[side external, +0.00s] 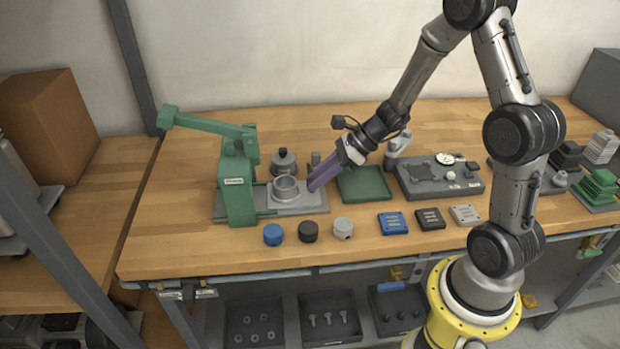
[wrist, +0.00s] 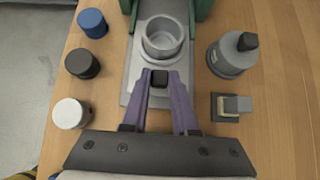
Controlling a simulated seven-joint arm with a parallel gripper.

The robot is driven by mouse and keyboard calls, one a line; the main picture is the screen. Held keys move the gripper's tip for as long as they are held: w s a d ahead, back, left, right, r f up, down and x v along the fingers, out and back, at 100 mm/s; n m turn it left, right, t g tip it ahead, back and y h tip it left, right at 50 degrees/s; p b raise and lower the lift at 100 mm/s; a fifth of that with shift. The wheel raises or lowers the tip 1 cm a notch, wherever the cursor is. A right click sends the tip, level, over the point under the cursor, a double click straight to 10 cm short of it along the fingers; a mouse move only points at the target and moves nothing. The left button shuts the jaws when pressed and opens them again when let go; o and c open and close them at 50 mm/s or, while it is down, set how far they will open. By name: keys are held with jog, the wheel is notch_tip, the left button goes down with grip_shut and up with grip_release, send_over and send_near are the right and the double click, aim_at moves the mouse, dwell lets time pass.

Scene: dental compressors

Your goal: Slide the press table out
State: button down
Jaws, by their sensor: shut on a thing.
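The press (side external: 237,180) is green with a raised lever arm and stands at the left of the bench. Its grey sliding press table (side external: 298,199) lies on the base, sticking out to the right of the press body, with a round cup (side external: 287,188) on top. In the wrist view the table (wrist: 131,89) and the cup (wrist: 163,40) lie just ahead of my gripper. My gripper (wrist: 160,78) has purple fingers closed on a small black handle (wrist: 159,79) at the table's near end. In the side view my gripper (side external: 312,187) reaches the table's right end.
A green tray (side external: 364,184) lies right of the press, with a grey fixture plate (side external: 440,179) beyond. Blue (side external: 273,235), black (side external: 308,231) and light grey (side external: 343,227) round pieces stand in front. A grey bottle-like part (wrist: 232,55) and a small block (wrist: 232,107) stand beside the press.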

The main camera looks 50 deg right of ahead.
jog(key=shift+d, duration=0.15)
jog(key=c, duration=0.7)
grip_release()
jog(key=shift+s, duration=0.1)
jog(key=v, duration=1.3)
jog(key=shift+s+d+r, duration=0.15)
jog(key=shift+s+r, duration=0.05)
jog(key=shift+r, duration=0.05)
